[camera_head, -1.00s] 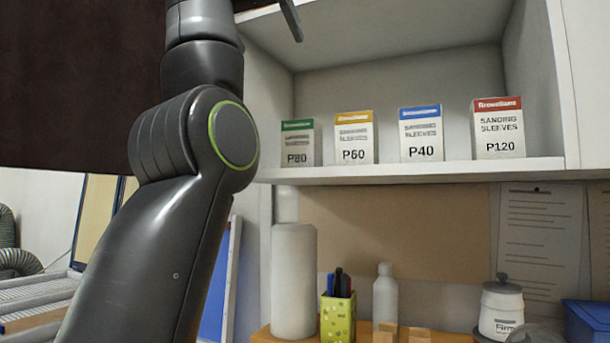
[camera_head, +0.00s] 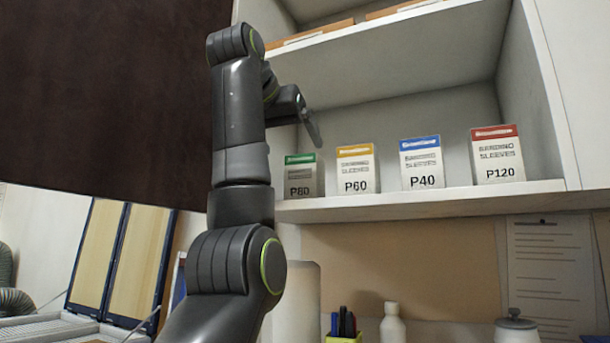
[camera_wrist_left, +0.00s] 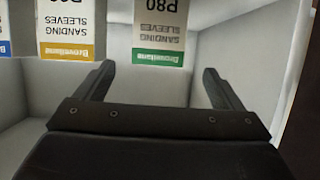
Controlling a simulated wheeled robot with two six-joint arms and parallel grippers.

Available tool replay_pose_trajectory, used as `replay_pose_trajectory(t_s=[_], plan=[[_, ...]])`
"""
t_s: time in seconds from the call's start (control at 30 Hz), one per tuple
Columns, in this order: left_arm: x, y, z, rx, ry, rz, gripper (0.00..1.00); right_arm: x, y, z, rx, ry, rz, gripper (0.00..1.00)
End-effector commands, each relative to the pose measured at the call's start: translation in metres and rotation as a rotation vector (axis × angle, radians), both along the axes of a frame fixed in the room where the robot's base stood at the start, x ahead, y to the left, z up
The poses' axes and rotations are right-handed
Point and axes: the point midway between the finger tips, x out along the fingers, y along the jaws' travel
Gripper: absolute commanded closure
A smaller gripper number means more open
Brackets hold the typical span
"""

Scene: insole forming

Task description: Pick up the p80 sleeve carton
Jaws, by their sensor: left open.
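The P80 sleeve carton (camera_head: 303,176), white with a green top band, stands upright at the left end of the shelf (camera_head: 420,203). My left gripper (camera_head: 312,122) is above and in front of it, close to the shelf's left wall. In the left wrist view the picture is upside down, and the P80 carton (camera_wrist_left: 160,30) shows beyond and between the two fingers of the left gripper (camera_wrist_left: 155,78). The fingers are wide apart with nothing between them. No contact with the carton shows. My right gripper is not in view.
The yellow P60 carton (camera_head: 356,169), blue P40 carton (camera_head: 421,163) and red P120 carton (camera_head: 497,155) stand to the right in a row with gaps. An upper shelf (camera_head: 330,35) is overhead. Bottles and a pen holder (camera_head: 343,328) are below.

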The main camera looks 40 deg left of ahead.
Motion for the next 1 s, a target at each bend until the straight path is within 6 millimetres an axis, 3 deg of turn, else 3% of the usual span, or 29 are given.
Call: replay_pose_trajectory(t_s=[0.27,0.57,1.0], plan=[[0.028,0.011,-0.009,0.001,0.002,0.001,0.11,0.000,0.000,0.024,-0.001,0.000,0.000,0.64],[0.037,0.015,-0.015,0.000,0.001,0.001,0.11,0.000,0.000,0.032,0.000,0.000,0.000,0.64],[0.070,0.025,-0.027,0.000,0.001,0.004,0.11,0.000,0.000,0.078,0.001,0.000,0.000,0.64]])
